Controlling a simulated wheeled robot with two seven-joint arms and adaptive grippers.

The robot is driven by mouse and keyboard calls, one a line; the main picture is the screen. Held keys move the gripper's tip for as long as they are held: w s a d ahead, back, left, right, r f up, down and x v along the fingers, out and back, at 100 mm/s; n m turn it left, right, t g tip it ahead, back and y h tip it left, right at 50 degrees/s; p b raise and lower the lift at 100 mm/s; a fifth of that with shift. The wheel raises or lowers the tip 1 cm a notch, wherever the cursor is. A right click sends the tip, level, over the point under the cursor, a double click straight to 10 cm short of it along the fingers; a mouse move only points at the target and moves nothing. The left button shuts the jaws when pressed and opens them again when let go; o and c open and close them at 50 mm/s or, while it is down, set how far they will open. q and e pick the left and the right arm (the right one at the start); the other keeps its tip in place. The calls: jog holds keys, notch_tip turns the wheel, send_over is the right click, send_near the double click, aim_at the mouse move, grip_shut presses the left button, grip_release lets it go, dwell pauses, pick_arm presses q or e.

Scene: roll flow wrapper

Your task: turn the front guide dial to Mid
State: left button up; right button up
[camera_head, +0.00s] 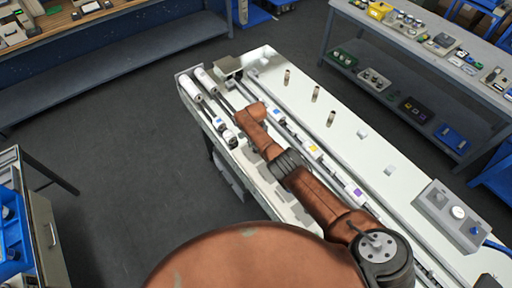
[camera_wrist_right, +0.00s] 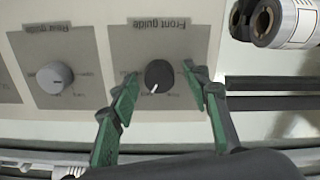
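The front guide dial (camera_wrist_right: 159,76) is a dark round knob with a white pointer mark, on a beige panel labelled "Front guide" upside down in the right wrist view. Its pointer aims toward the lower left of that picture; the small position words are too blurred to read. My right gripper (camera_wrist_right: 160,92) is open, with green-padded fingers on either side of the dial and apart from it. In the head view my right arm reaches over the machine (camera_head: 354,146) and hides the dial. My left gripper is not in view.
A grey rear guide dial (camera_wrist_right: 55,77) sits left of the front one. A film roll (camera_wrist_right: 268,22) and dark rails (camera_wrist_right: 275,93) lie to the right. A grey control box (camera_head: 450,212) stands on the machine. Open floor (camera_head: 110,140) lies to the left.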

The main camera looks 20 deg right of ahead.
jog(key=shift+a+r, duration=0.15)
jog(key=shift+r, duration=0.45)
notch_tip(320, 180, up, 11)
jog(key=shift+f, duration=0.15)
dwell(0.6)
